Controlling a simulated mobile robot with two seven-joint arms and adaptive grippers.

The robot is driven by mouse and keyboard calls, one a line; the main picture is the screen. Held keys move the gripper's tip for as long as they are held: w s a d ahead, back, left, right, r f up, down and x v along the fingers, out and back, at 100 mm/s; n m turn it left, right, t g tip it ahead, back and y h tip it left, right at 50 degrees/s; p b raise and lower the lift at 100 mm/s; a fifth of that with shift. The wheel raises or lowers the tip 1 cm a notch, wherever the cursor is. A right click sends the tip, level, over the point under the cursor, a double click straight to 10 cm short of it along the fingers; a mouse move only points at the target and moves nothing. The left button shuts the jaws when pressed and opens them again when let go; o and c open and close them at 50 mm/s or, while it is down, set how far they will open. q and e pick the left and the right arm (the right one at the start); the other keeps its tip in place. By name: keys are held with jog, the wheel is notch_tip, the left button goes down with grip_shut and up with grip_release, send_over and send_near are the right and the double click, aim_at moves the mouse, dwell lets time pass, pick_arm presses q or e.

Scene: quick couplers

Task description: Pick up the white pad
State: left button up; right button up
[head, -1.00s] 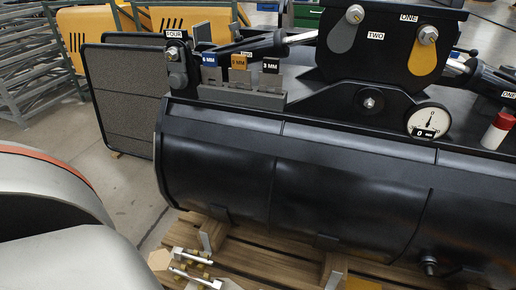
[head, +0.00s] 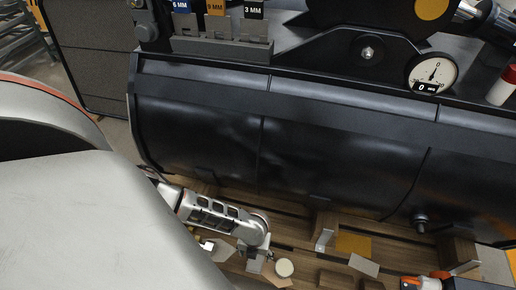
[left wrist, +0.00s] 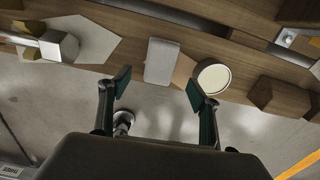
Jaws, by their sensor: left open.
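A pale, rounded rectangular pad (left wrist: 162,61), the likely white pad, lies on the wooden pallet (left wrist: 240,50) in the left wrist view. It overlaps or adjoins a tan piece (left wrist: 184,68). My left gripper (left wrist: 160,86) is open and empty, its two dark green-faced fingers apart. The pad is just beyond the fingertips, between their lines, not clasped. In the head view my left gripper (head: 256,254) points down over the pallet's front, and I cannot clearly separate the pad from the fingers there. My right gripper is not in view.
A cream round disc (left wrist: 213,77) lies close right of the pad; a pale flat sheet (left wrist: 92,40) lies left. The black tank (head: 300,150) rises behind.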

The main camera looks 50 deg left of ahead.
aim_at(256, 261)
pick_arm(q)
jog(key=shift+s+a+f+b, duration=0.1)
jog(key=shift+s+f+b, duration=0.1)
jog(key=shift+f, duration=0.4)
jog(key=shift+s+a+f+b, duration=0.1)
jog(key=shift+f+b, duration=0.1)
jog(key=shift+f, duration=0.4)
jog(key=shift+w+f+b, duration=0.15)
jog(key=shift+f+b, duration=0.15)
jog(key=shift+f, duration=0.25)
notch_tip(256, 261, down, 4)
jog(key=shift+d+r+b, duration=0.1)
jog(key=shift+r+b, duration=0.05)
jog(key=shift+b, duration=0.85)
jog(key=shift+f, duration=0.4)
jog(key=shift+w, duration=0.2)
jog(key=shift+w+r, duration=0.2)
jog(key=c, duration=1.1)
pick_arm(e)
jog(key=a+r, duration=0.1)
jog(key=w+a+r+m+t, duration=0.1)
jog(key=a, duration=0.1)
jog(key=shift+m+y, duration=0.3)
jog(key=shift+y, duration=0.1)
